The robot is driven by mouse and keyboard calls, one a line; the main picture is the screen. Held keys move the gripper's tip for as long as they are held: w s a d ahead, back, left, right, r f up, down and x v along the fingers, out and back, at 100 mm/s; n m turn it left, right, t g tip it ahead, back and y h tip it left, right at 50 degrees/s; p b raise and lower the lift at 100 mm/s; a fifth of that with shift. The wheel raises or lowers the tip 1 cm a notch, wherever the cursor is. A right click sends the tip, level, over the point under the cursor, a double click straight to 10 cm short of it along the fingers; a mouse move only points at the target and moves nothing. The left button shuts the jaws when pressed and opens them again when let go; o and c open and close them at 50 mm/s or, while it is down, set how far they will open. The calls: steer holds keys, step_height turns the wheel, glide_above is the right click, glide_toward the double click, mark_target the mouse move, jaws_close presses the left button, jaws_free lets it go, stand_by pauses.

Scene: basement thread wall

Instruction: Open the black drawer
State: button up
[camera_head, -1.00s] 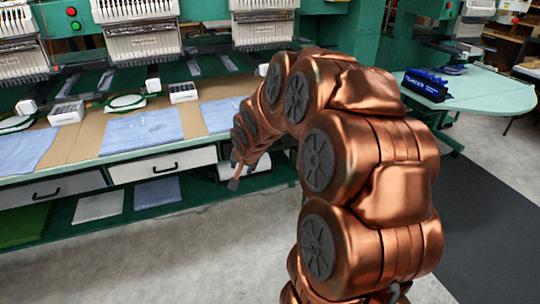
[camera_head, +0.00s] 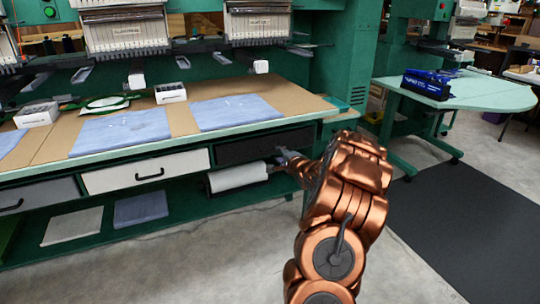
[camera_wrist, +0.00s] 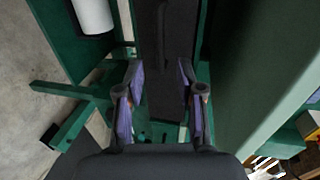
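The black drawer (camera_head: 240,149) is in the head view, at the right end of the drawer row under the table top. Its front looks closed, and my gripper (camera_head: 281,154) is in front of its right part, hiding some of it. In the wrist view the black drawer (camera_wrist: 164,90) runs as an upright dark strip between my fingers. A dark bar handle (camera_wrist: 163,38) shows on it, ahead of the fingertips. My gripper (camera_wrist: 160,72) is open, with a finger on each side of the strip and nothing held. Whether a finger touches the drawer I cannot tell.
A white drawer (camera_head: 146,172) and a grey drawer (camera_head: 38,195) are to the left. A white roll (camera_head: 238,176) lies below the black drawer, close to my gripper. The green table edge (camera_head: 200,142) overhangs the drawers. The floor in front is clear.

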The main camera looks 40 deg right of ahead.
mark_target(273, 149)
steer(key=shift+b+x, duration=0.65)
steer(key=shift+x, duration=3.25)
steer(key=shift+s+d, duration=0.1)
jaws_close()
